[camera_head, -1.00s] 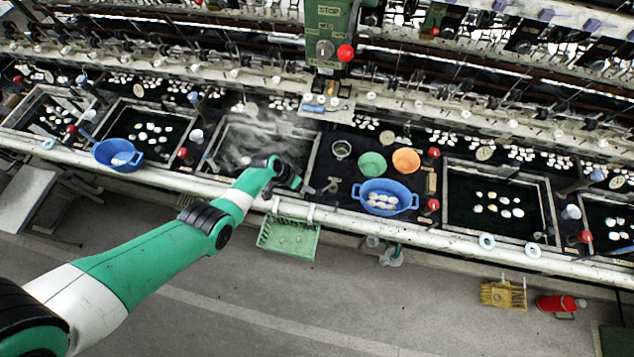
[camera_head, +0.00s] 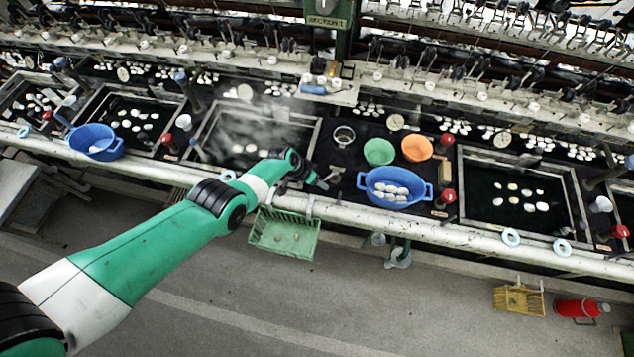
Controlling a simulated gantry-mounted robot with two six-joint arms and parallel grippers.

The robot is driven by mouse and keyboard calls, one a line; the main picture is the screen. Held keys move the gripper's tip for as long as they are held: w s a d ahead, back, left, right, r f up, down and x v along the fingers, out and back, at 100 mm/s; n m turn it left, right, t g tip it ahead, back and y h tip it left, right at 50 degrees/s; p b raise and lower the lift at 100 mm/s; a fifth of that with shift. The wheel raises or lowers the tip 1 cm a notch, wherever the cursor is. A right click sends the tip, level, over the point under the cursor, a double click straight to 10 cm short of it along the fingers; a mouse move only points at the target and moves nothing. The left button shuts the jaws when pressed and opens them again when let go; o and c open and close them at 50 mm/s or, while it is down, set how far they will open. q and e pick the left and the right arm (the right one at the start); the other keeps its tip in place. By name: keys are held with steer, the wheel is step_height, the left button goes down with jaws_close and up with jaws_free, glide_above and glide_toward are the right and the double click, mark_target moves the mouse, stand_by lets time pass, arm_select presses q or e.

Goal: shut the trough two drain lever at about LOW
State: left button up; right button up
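My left arm reaches in from the lower left, and its dark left gripper (camera_head: 316,183) is over the front edge of the bench, at the right front corner of the steaming trough (camera_head: 233,158). A small pale lever-like fitting (camera_head: 335,174) stands just right of the fingertips. I cannot tell whether they touch, and no label is readable on it, so I cannot confirm that it is the drain lever or how it is set. The fingers are too small to show whether they are open. My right gripper is not in view.
A blue basin of cocoons (camera_head: 372,176), a green bowl (camera_head: 379,151) and an orange bowl (camera_head: 417,148) stand right of the gripper. A red-topped knob (camera_head: 447,196) is beyond. A green crate (camera_head: 285,237) hangs below the front rail. The floor in front is mostly clear.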

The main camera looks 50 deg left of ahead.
arm_select(q)
jaws_close()
stand_by(1.4)
